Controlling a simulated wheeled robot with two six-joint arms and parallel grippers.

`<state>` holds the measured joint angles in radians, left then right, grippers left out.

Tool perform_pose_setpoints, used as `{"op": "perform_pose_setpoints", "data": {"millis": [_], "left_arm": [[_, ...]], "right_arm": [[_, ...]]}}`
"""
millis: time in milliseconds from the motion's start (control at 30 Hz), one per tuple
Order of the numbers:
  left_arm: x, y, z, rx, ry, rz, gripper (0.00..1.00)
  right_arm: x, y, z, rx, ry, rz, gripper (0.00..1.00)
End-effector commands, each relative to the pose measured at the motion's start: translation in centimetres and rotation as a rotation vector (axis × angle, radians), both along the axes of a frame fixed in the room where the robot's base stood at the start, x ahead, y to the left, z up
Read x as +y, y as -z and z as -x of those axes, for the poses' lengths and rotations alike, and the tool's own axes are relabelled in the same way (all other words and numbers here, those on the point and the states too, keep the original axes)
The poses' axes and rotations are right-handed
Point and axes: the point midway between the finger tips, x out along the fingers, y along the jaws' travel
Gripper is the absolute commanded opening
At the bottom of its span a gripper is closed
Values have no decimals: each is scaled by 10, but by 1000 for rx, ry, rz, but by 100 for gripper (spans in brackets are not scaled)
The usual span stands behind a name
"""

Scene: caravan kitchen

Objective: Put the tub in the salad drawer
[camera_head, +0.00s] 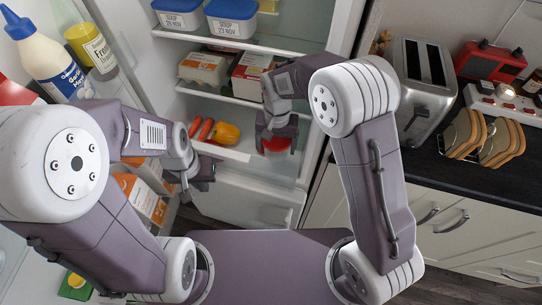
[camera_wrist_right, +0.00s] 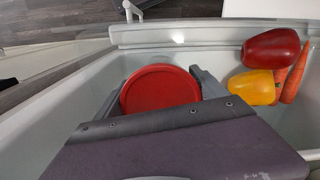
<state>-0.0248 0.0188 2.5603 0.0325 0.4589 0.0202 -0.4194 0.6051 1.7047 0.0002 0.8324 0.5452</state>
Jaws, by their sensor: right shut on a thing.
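The tub shows as a round red lid (camera_wrist_right: 160,88) in the right wrist view, between the two fingers of my right gripper (camera_wrist_right: 165,92). My right gripper (camera_head: 277,138) is shut on the tub (camera_head: 277,146), which also shows red in the head view. The tub is over or inside the open salad drawer (camera_wrist_right: 200,34); I cannot tell whether it touches the drawer's floor. The drawer's front (camera_head: 240,203) faces me in the head view. My left gripper (camera_head: 192,184) is empty in front of the fridge, left of the drawer; its opening is unclear.
A yellow pepper (camera_wrist_right: 252,88), a red pepper (camera_wrist_right: 271,48) and carrots (camera_wrist_right: 296,75) lie at one end of the drawer. Above are shelves with an egg carton (camera_head: 204,68) and soup boxes (camera_head: 232,18). Bottles (camera_head: 45,60) fill the open door on the left.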

Motion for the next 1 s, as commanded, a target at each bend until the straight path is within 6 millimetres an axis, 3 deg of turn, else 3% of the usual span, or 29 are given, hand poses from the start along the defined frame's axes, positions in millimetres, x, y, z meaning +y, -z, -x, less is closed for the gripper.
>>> {"op": "perform_pose_setpoints", "data": {"millis": [33,133,433,600,967,1000], "left_arm": [[0,5,0,0,0,0,0],[0,8,0,0,0,0,0],[0,9,0,0,0,0,0],[0,15,0,0,0,0,0],[0,16,0,0,0,0,0],[0,15,0,0,0,0,0]], "right_arm": [[-1,18,1,4,0,1,36],[0,39,1,2,0,1,36],[0,56,0,0,0,0,36],[0,86,1,3,0,2,36],[0,93,0,-1,0,0,36],[0,92,0,-1,0,0,93]]}}
